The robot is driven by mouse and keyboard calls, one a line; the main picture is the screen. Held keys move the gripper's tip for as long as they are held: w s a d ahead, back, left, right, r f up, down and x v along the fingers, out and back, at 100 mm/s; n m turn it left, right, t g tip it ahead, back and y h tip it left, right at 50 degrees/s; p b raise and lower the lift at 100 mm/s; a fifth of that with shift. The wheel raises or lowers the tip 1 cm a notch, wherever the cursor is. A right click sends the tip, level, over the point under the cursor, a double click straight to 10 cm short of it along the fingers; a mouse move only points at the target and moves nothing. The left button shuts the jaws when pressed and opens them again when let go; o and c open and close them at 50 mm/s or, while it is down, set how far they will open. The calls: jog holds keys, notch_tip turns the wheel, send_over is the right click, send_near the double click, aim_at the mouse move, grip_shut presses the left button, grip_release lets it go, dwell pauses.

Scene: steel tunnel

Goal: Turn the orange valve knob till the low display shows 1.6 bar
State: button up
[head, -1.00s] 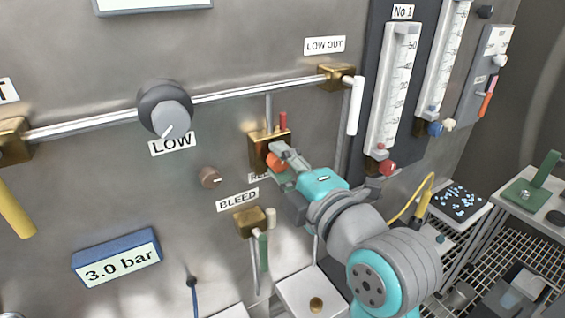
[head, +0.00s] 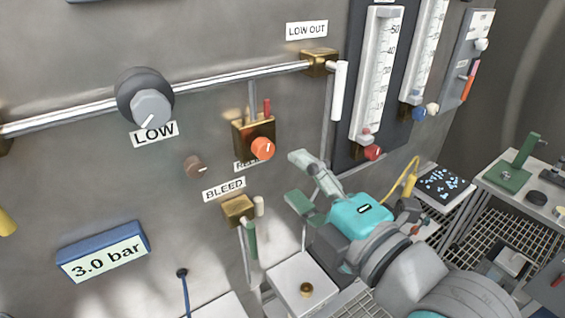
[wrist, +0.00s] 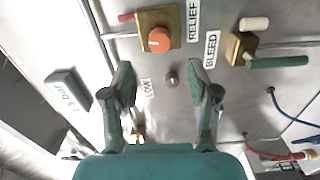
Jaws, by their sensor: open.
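The orange valve knob (head: 262,148) sits on a brass block on the steel wall, uncovered, with a white mark on its face. It also shows at the top of the wrist view (wrist: 159,39), beyond the fingertips, beside the RELIEF label. My gripper (head: 300,180) is open and empty, right of and below the knob in the head view, apart from it.
A small brown knob (head: 196,166) is left of the orange one. The BLEED valve (head: 240,210) with its green handle (head: 250,240) lies below. A white lever (head: 338,92) and flow tubes (head: 378,75) stand to the right. A white box (head: 300,285) is underneath.

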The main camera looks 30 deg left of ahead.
jog(key=shift+v, duration=1.35)
jog(key=w+d+f+m+t+h, duration=0.25)
jog(key=d+f+m, duration=0.2)
jog(key=f, duration=0.25)
jog(key=w+d+f+m+t+h, duration=0.1)
jog(key=w+d+f+m+t, duration=0.2)
jog(key=f+m, duration=0.35)
jog(key=s+d+f+m+t+h, duration=0.1)
jog(key=s+d+f+m+h, duration=0.2)
jog(key=d+f+m, duration=0.3)
jog(key=s+d+f+m+t+h, duration=0.2)
jog(key=d+f+m+h, duration=0.1)
jog(key=d+f, duration=0.4)
jog(key=s+d+f+m+h, duration=0.2)
jog(key=s+d+f+m, duration=0.1)
jog(key=s, duration=0.6)
jog(key=s+d+f+m+h, duration=0.2)
jog(key=s+d+f+m, duration=0.1)
jog(key=s, duration=0.5)
jog(key=s+d+f+m+h, duration=0.3)
jog(key=s+d+m, duration=0.1)
jog(key=s+d, duration=0.3)
jog(key=s, duration=0.2)
jog(key=shift+s+f+m+g, duration=0.3)
jog(key=shift+f+g, duration=0.05)
jog(key=shift+f, duration=0.05)
